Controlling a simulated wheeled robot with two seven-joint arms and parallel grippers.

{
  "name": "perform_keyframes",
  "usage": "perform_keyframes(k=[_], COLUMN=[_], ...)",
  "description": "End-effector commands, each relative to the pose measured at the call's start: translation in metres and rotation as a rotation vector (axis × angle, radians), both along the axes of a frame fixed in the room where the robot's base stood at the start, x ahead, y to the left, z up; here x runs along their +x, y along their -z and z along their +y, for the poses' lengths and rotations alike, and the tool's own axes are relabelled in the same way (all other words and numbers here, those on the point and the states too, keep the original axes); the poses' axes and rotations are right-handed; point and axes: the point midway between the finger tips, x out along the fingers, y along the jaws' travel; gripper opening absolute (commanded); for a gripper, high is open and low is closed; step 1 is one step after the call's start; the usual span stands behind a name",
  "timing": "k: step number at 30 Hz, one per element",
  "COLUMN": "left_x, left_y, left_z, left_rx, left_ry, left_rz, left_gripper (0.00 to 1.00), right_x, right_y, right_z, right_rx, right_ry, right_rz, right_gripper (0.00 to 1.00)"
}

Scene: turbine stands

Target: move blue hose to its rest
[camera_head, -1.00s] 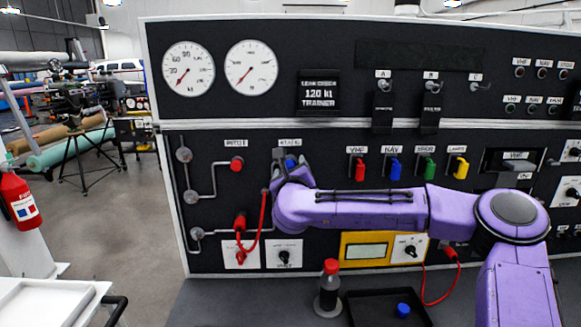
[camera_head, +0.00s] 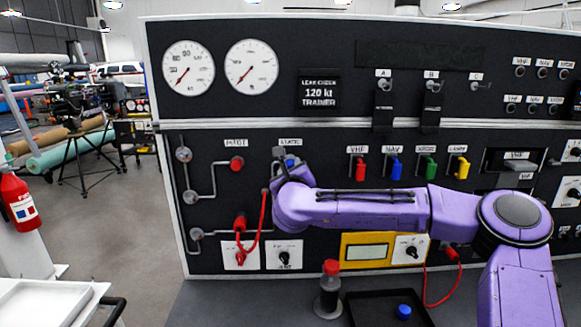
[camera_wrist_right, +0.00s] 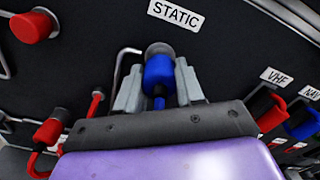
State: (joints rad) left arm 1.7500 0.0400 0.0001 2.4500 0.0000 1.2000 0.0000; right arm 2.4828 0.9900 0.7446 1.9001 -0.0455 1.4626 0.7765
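The blue hose's end fitting (camera_wrist_right: 159,73) sits at the port under the STATIC label in the right wrist view. A short piece of hose hangs below it, then is hidden by my gripper. The fitting is a small blue patch in the head view (camera_head: 290,162). My right gripper (camera_wrist_right: 158,85) has one finger on each side of the fitting, close against it, and looks shut on it. In the head view my right gripper (camera_head: 282,158) hides most of the hose. The port is largely covered by the fitting. The rest is not identifiable. My left gripper is not in view.
A red hose (camera_head: 262,225) loops at the panel's lower left; a red cap (camera_head: 237,163) is left of my gripper. Coloured fittings (camera_head: 396,168) line the panel to the right. A bottle (camera_head: 329,290) and a black tray (camera_head: 365,312) with a blue cap (camera_head: 403,311) stand below.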

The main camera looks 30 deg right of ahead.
Motion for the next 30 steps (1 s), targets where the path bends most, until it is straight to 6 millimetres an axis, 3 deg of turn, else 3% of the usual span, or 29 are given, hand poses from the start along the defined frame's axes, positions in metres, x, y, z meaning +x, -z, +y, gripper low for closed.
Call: perform_keyframes(k=[30], left_x=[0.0], left_y=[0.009], left_z=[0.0], left_rx=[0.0], left_ry=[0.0], left_rz=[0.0], left_gripper=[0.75], right_x=[-0.015], right_y=[0.001], right_z=[0.009], right_rx=[0.0], right_ry=[0.0], right_rz=[-0.002], right_gripper=[0.0])
